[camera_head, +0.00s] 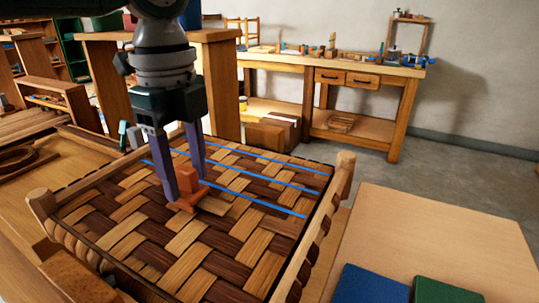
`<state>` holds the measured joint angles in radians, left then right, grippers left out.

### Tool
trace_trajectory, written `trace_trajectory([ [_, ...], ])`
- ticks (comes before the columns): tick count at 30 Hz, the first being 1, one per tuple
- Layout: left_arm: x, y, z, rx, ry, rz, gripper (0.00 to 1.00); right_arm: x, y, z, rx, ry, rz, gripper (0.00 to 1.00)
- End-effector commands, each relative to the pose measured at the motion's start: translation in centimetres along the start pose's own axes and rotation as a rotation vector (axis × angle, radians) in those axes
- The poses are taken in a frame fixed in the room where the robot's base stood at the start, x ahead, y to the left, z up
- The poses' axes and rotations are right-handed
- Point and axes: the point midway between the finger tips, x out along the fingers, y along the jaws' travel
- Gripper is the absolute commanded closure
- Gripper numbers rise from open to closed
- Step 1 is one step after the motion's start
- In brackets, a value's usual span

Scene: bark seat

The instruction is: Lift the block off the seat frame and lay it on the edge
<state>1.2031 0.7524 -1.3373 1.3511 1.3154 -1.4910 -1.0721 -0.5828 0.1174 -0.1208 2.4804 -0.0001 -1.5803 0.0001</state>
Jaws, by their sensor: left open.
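The seat frame (225,263) fills the middle of the head view, with a woven top of light and dark bark strips. An orange-brown block (187,180) with a wider foot rests on the weave near its centre. My left gripper (182,178) comes down from above with its two purple fingers apart. The fingers are at the block, one at its left and one behind it to the right. I cannot tell whether either finger touches it. My right gripper is not in view.
A light wooden table (440,233) stands at the right, with a blue mat (370,286) and a green mat (445,292) at its front. Blue strips (262,201) lie across the weave. A workbench (330,75) with tools stands at the back wall. Floor is clear at the right back.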

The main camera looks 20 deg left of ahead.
Motion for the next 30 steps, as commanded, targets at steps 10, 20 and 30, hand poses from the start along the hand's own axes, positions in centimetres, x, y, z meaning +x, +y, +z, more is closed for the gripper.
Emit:
trace_trajectory([
  [10, -0.04, -0.01, -0.02, 0.0, 0.0, 0.0, 0.77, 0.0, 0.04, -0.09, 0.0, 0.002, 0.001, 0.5],
  [20, -0.05, -0.01, -0.02, 0.0, 0.0, 0.0, 1.0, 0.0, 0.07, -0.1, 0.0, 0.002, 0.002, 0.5],
  [30, -0.06, -0.01, -0.02, 0.0, 0.0, 0.0, 1.0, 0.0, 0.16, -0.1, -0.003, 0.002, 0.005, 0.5],
])
